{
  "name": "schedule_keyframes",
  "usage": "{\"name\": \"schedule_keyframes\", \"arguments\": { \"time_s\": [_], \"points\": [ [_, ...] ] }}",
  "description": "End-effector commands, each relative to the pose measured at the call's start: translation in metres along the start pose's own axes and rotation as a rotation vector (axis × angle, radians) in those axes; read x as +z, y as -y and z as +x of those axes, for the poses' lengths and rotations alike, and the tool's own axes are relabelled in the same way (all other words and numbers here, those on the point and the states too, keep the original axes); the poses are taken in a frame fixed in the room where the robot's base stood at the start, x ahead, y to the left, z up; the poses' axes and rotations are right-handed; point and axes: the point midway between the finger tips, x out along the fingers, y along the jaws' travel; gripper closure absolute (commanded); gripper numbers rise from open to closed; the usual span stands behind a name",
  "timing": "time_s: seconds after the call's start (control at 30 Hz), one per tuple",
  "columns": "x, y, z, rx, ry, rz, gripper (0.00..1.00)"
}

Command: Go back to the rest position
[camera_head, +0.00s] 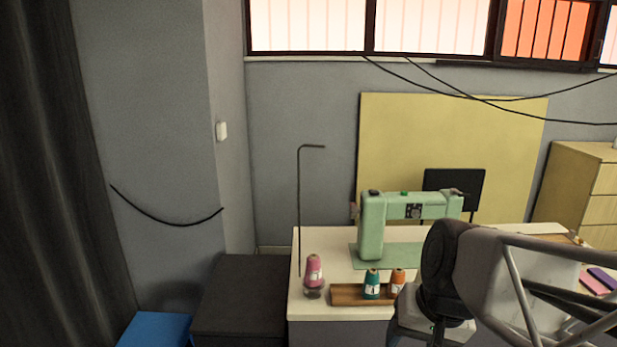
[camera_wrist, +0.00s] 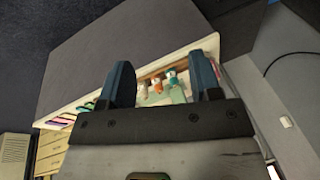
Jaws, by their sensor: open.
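My gripper (camera_wrist: 164,78) is open and empty; its two dark blue fingers stand well apart in the wrist view. In the head view my arm reaches in from the right, and its dark wrist hangs in front of the table's front right part. The fingertips cannot be made out clearly there. Between the fingers, in the wrist view, an orange spool (camera_wrist: 156,86) and a teal spool (camera_wrist: 171,76) show farther off, apart from the fingers.
The white table (camera_head: 330,262) carries a green sewing machine (camera_head: 372,228), a pink spool (camera_head: 314,270) at left and a wooden tray (camera_head: 345,294) with the teal spool (camera_head: 372,285) and orange spool (camera_head: 397,280). A thin black rod (camera_head: 298,210) rises at the left edge. Dark boxes (camera_head: 240,300) stand left.

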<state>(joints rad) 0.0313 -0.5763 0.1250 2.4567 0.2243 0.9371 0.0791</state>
Motion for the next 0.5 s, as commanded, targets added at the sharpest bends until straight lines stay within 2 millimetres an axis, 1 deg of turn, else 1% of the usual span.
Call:
{"name": "schedule_keyframes", "arguments": {
  "time_s": [0.03,0.2,0.33,0.5],
  "points": [
    [0.009,-0.007,-0.002,0.037,-0.011,-0.049,0.42],
    [0.027,-0.025,-0.007,0.137,-0.032,-0.174,0.42],
    [0.033,-0.032,-0.009,0.174,-0.038,-0.219,0.42],
    [0.034,-0.034,-0.009,0.183,-0.039,-0.229,0.42]
  ]
}}
